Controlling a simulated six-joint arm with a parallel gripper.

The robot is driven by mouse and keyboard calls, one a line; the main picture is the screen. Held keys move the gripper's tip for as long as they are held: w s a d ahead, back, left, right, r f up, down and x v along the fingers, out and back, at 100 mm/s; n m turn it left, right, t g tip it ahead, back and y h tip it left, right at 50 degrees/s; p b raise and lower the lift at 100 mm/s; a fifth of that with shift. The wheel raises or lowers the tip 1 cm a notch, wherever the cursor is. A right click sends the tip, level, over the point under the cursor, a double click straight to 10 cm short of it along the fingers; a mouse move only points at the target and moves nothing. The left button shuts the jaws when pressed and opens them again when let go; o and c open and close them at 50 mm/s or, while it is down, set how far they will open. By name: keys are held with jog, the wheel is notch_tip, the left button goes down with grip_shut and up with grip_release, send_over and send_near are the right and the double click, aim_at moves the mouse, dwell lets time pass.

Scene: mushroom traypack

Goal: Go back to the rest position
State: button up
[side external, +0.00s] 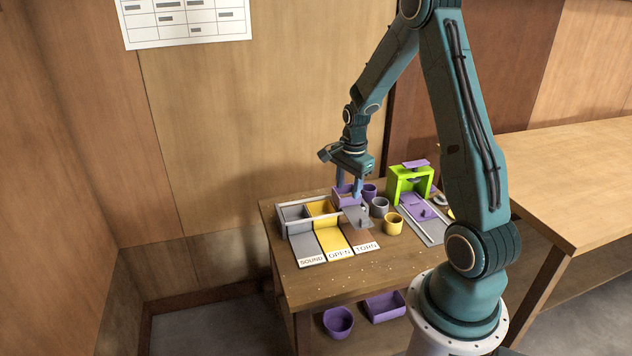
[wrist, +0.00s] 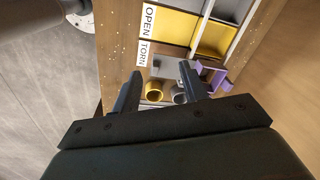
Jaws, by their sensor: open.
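My gripper (side external: 357,187) hangs below the wrist over the back part of the small worktable (side external: 290,275). In the wrist view its two fingers (wrist: 163,88) stand apart with nothing held between them. A purple open box (side external: 343,196) is close beside the fingers at the torn lane; it also shows just right of the right finger in the wrist view (wrist: 213,77). Whether a finger touches it I cannot tell. A grey flat piece with a small knob (side external: 356,217) lies in front of the box.
Lanes lettered SOUND, OPEN (side external: 334,240) and TORN run to the front, with a grey bin and a yellow bin behind. Purple, grey and yellow cups (side external: 393,224) stand to the right, then a green press (side external: 409,181). Purple containers (side external: 385,306) are below. Air above the table's left is free.

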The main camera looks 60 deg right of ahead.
jog(key=s+a+r+n+t, duration=0.2)
jog(key=a+r+n, duration=0.8)
jog(key=a+r, duration=0.55)
jog(key=s+a+r+n+t, duration=0.2)
jog(key=s+a+r+n, duration=0.4)
jog(key=s+a+n, duration=0.4)
jog(key=shift+s+a+r+n+t+y, duration=0.3)
jog(key=shift+s+n+t, duration=0.1)
jog(key=shift+s+n, duration=0.55)
